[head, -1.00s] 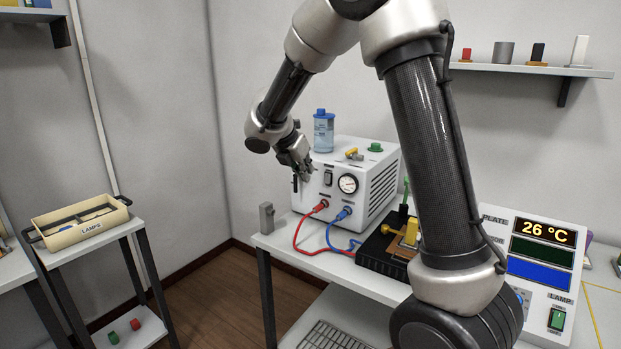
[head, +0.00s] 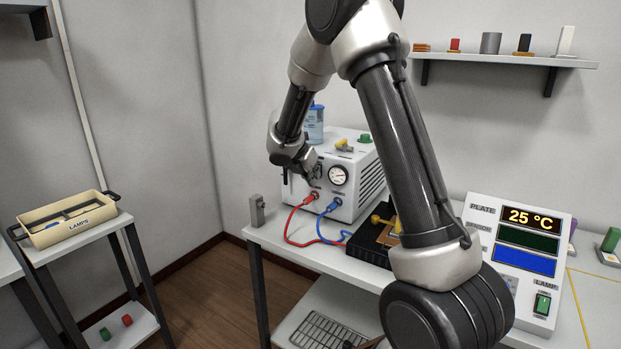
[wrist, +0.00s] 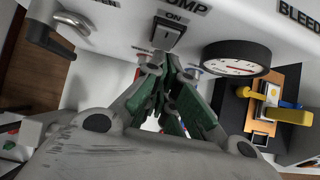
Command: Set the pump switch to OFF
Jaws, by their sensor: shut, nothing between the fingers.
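The pump switch (wrist: 167,33) is a dark rocker on the white front of the pump box (head: 360,190), with "ON" printed above it in the wrist view. The rocker shows an "I" mark. My gripper (wrist: 167,62) is shut and empty, its fingertips just below the lower edge of the switch in the picture. I cannot tell whether they touch it. In the head view my gripper (head: 309,160) is at the front of the pump box and covers part of the switch area.
A round gauge (wrist: 237,57) sits right of the switch. Red (head: 308,197) and blue (head: 333,206) leads plug in below. A blue-capped bottle (head: 314,125) stands on the box. A small grey post (head: 257,210) stands at the table's left corner.

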